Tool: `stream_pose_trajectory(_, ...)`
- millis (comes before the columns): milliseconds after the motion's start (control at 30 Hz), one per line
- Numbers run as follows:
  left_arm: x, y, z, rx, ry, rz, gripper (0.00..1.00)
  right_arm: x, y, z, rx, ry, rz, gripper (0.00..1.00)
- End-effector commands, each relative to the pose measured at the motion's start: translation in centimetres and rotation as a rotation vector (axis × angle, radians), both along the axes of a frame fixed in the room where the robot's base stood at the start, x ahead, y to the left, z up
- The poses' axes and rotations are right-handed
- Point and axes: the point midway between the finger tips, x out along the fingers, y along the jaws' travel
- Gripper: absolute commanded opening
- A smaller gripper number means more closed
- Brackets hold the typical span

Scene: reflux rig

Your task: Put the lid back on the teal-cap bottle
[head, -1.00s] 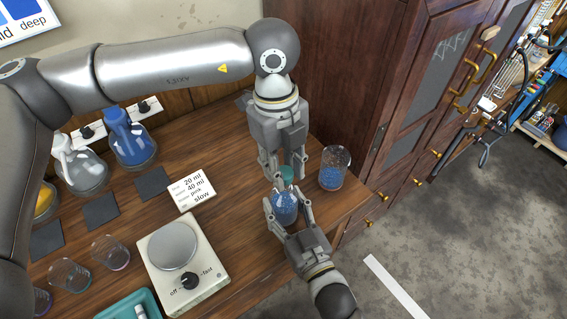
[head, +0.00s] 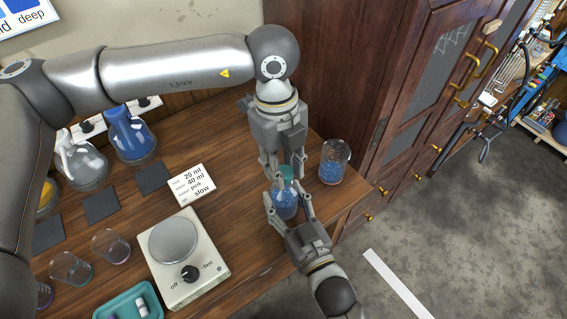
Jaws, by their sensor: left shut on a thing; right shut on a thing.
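The bottle (head: 286,210) holds blue granules and stands near the right end of the wooden bench. My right gripper (head: 287,203) is shut around its body from the front. The teal lid (head: 287,172) is at the top of the bottle. My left gripper (head: 284,174) comes down from above and is shut on the lid. The lid looks in line with the bottle's neck, but the fingers partly hide the join, so I cannot tell whether it is seated.
A glass beaker with blue granules (head: 333,163) stands close to the right of the bottle. A stirrer hotplate (head: 188,262), a label card (head: 191,184), a teal tray (head: 128,301), beakers (head: 111,247) and flasks (head: 130,137) stand to the left. Bare wood lies between.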

Motion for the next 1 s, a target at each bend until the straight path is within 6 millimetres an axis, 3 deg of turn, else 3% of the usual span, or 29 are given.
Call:
stream_pose_trajectory(533, 0.0, 0.0, -1.1, 0.0, 0.001, 0.0, 0.21, 0.0, 0.0, 0.0, 0.0, 0.001, 0.0, 0.08)
stream_pose_trajectory(567, 0.0, 0.0, -1.1, -0.001, 0.001, 0.0, 0.21, 0.0, 0.0, 0.0, 0.0, 0.001, 0.0, 0.0)
stream_pose_trajectory(667, 0.0, 0.0, -1.1, 0.0, 0.001, -0.028, 0.21, 0.0, 0.0, 0.0, 0.0, 0.001, 0.0, 0.0)
stream_pose_trajectory(767, 0.0, -0.1, -1.1, 0.0, 0.0, -0.129, 0.21, 0.0, 0.0, 0.0, 0.0, 0.001, 0.0, 0.0)
stream_pose_trajectory(1000, 0.0, -0.2, -1.1, 0.001, 0.0, -0.551, 0.21, 0.0, 0.0, 0.0, 0.0, 0.001, 0.0, 0.0)
